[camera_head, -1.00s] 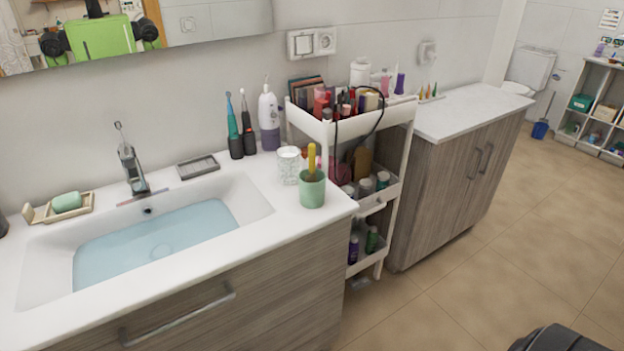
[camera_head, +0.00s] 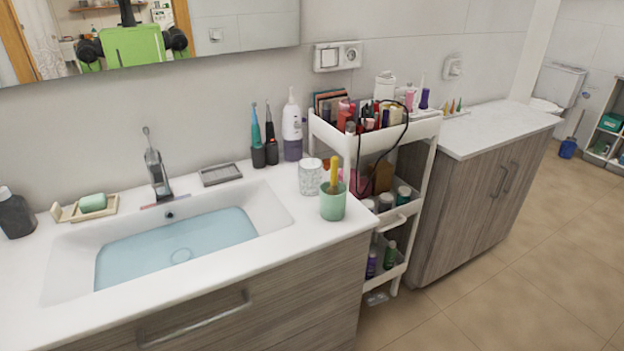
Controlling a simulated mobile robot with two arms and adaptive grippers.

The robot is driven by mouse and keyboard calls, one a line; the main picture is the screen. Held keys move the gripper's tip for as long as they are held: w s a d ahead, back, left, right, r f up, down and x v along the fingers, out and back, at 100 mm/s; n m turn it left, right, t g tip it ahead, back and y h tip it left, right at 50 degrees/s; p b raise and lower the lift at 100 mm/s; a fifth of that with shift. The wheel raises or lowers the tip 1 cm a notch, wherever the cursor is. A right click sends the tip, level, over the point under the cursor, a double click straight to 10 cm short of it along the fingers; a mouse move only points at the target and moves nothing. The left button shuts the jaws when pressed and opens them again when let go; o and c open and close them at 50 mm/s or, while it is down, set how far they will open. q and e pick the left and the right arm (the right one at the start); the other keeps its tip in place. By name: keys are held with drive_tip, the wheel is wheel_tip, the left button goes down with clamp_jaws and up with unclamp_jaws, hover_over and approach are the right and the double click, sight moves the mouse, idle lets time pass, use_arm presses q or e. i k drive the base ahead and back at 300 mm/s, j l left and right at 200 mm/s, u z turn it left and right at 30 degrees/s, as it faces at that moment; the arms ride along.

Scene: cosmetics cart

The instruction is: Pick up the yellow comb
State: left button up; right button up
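A yellow handle, which looks like the yellow comb (camera_head: 334,172), stands upright in a green cup (camera_head: 333,203). Its lower part is hidden inside the cup. The cup stands on the white sink counter (camera_head: 290,240) near its right end, just in front of a clear patterned glass (camera_head: 311,178). Neither of my grippers shows in the head view.
The white cosmetics cart (camera_head: 428,129), full of bottles and a dark cable, stands right of the counter. Two electric toothbrushes (camera_head: 271,150) and a white-purple bottle (camera_head: 292,125) stand behind the glass. The water-filled basin (camera_head: 180,240) lies left. Floor (camera_head: 520,290) at right is clear.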

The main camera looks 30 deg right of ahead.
sight(334, 160)
drive_tip(key=i+l, duration=0.1)
drive_tip(key=l, duration=0.3)
drive_tip(key=i+l, duration=0.15)
drive_tip(key=l, duration=0.25)
drive_tip(key=i+l, duration=0.1)
drive_tip(key=l, duration=0.3)
drive_tip(key=i+l, duration=0.1)
drive_tip(key=l, duration=0.35)
drive_tip(key=z, duration=0.05)
